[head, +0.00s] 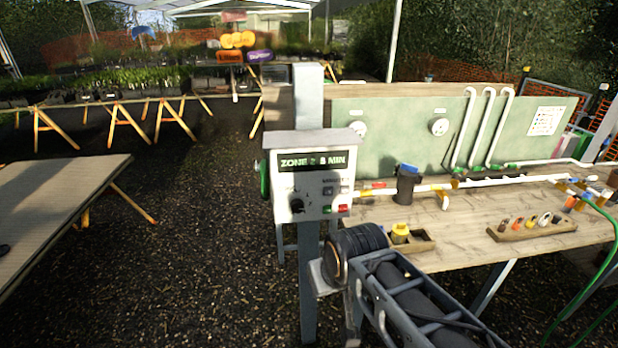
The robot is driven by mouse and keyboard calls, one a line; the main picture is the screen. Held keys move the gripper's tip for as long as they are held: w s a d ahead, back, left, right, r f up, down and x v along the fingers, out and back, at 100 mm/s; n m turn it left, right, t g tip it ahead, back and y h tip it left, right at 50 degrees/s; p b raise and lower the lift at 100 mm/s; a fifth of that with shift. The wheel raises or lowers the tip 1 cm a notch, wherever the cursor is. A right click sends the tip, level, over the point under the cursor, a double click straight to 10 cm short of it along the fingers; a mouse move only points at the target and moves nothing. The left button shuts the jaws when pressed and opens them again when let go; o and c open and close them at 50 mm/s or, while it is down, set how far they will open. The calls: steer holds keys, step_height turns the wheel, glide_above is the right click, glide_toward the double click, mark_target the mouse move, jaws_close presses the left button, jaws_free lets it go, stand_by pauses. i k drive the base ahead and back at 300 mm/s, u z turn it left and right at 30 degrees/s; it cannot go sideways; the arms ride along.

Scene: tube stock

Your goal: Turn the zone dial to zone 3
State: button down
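The zone dial (297,206) is a small dark knob on the lower left of the front of a pale grey control box (311,190). The box is mounted on a grey post (308,255). Its display (312,162) reads "ZONE", a digit I cannot make out, then what looks like "8 MIN". The dial's pointer and markings are too small to read. My arm reaches up from the bottom right, its dark round joint below and right of the box. I see no gripper fingers in the head view, and nothing visible touches the dial.
Small buttons, one red (342,208), sit right of the dial. A wooden bench (470,240) stands to the right with white pipes, a black canister (407,185) and a tray of fittings (532,229). Another table (55,195) stands left. The gravel (200,250) between is clear.

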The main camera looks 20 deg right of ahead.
mark_target(297, 206)
steer(key=k, duration=0.5)
steer(key=u, duration=1.8)
steer(key=i, duration=1.15)
steer(key=z, duration=2.4)
